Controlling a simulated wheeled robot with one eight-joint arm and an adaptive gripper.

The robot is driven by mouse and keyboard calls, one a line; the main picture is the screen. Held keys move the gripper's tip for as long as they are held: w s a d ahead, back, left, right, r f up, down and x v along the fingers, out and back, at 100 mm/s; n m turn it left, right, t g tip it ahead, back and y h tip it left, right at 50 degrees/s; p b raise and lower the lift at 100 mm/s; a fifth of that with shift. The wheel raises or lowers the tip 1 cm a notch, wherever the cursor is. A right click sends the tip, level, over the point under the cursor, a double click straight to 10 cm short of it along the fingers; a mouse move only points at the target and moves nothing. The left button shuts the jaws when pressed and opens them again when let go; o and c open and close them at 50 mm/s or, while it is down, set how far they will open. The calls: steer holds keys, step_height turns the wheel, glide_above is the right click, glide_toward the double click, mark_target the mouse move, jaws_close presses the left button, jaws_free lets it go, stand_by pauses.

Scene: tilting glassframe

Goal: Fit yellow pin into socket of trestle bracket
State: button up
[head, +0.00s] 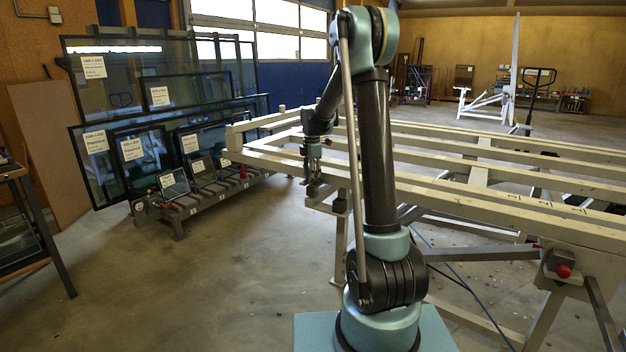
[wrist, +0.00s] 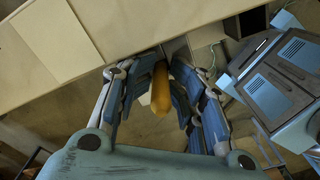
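The yellow pin (wrist: 160,88) shows in the wrist view between the two fingers of my gripper (wrist: 161,70), which are closed in on it from both sides. In the head view my gripper (head: 312,175) points down at the near left corner of the pale trestle frame (head: 440,190), close to its beams. The pin cannot be made out there. Pale beams also cross the wrist view (wrist: 110,35) just beyond the fingertips. I cannot make out the trestle bracket's socket in either view.
Glass panes (head: 100,160) with labels lean on a low rack (head: 190,205) at the left. A dark-legged table (head: 40,220) stands at the far left edge. A red knob (head: 563,271) sits on the trestle's right leg. The floor between rack and trestle is clear.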

step_height(320, 180, up, 12)
steer(key=shift+r, duration=0.25)
steer(key=shift+s+d+r, duration=0.15)
steer(key=shift+s+r, duration=0.05)
steer(key=shift+s, duration=0.05)
steer(key=s+d+m+t, duration=0.1)
steer(key=s+d+m, duration=0.35)
steer(key=s, duration=0.75)
steer(key=s+d+m, duration=0.3)
steer(key=s+m, duration=0.3)
steer(key=s, duration=0.6)
steer(key=s+d+f+m, duration=0.1)
steer(key=s+f+m, duration=0.4)
steer(key=s, duration=0.5)
steer(key=s+d+f+m+t, duration=0.1)
steer(key=s+d+f+m, duration=0.1)
steer(key=s+f+m, duration=0.4)
steer(key=s+f, duration=0.4)
steer(key=shift+s+d+f, duration=0.2)
steer(key=shift+s+f, duration=0.05)
steer(key=shift+s, duration=0.05)
